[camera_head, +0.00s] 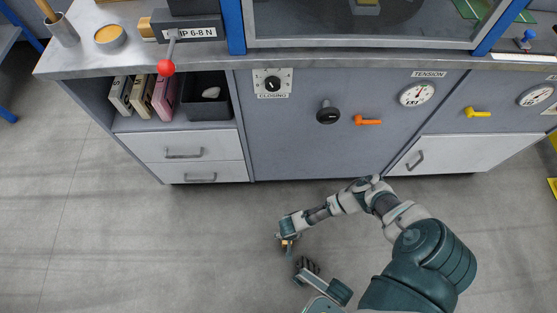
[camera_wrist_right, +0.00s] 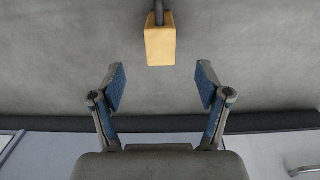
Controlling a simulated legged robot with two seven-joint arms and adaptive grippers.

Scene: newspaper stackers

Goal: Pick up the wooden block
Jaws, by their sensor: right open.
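The wooden block (camera_wrist_right: 160,44) is pale tan and hangs at the upper middle of the right wrist view. A dark grey rod (camera_wrist_right: 158,12) meets its top end; what holds the rod is out of frame. My right gripper (camera_wrist_right: 160,86) is open and empty, and its two blue-padded fingers stand on either side, with the block ahead of the gap between their tips. In the head view my right gripper (camera_head: 289,234) is low over the floor, and a small tan patch of the block (camera_head: 287,243) shows at its tip.
A grey cabinet (camera_head: 300,140) with white drawers (camera_head: 185,147), knobs and gauges stands ahead. Its shelf holds binders and a black bin (camera_head: 206,108). A red-ended lever (camera_head: 166,67) juts out. The floor (camera_head: 130,240) at left is clear.

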